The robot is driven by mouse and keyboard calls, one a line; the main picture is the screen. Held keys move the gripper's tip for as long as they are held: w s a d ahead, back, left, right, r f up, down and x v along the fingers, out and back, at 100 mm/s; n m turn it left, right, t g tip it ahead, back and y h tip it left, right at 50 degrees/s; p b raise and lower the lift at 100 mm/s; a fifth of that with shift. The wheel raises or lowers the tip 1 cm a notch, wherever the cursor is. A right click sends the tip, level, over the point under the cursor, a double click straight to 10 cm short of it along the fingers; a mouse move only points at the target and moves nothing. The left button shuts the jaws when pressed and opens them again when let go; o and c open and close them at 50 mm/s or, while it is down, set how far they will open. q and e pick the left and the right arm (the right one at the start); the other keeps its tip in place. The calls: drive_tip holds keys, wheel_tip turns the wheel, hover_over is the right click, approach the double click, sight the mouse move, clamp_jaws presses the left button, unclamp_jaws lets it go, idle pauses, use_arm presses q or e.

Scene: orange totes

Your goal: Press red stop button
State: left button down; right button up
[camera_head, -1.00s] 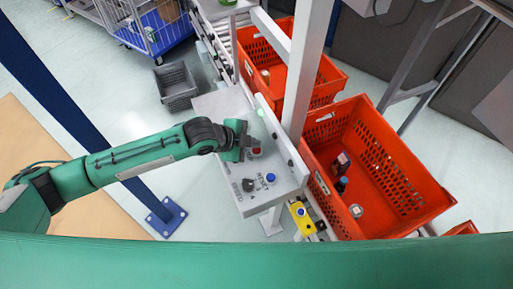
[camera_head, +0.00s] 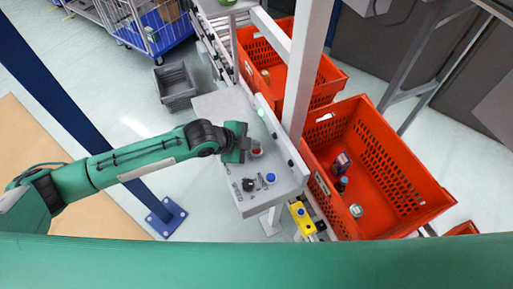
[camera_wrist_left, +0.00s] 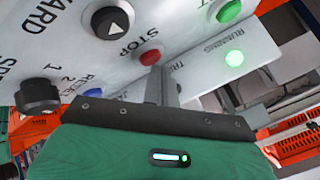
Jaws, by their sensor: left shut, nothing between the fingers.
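The red stop button (camera_head: 257,152) is on the grey control panel (camera_head: 222,105), just right of my left gripper (camera_head: 246,152). In the left wrist view the red button (camera_wrist_left: 150,57) lies by the word STOP, directly beyond the fingertips. My left gripper (camera_wrist_left: 157,72) is shut and empty, its tips overlapping the button's lower edge. I cannot tell whether they touch it or whether it is pressed in. My right gripper is not in view.
A black button (camera_wrist_left: 110,22), a green button (camera_wrist_left: 229,11), a lit green RUNNING lamp (camera_wrist_left: 235,58) and a black knob (camera_wrist_left: 38,95) surround the stop button. Orange totes (camera_head: 375,160) stand right of the panel, beyond a grey post (camera_head: 306,75). A blue post (camera_head: 60,100) stands left.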

sight(252, 153)
use_arm(q)
drive_tip(key=shift+f, duration=0.45)
drive_tip(key=shift+r, duration=0.15)
idle(0.4)
drive_tip(key=shift+r+p, duration=0.75)
drive_tip(key=shift+r, duration=0.05)
wheel_tip(252, 153, up, 5)
drive_tip(key=p, duration=0.4)
drive_tip(key=shift+a+f, duration=0.1)
idle(0.7)
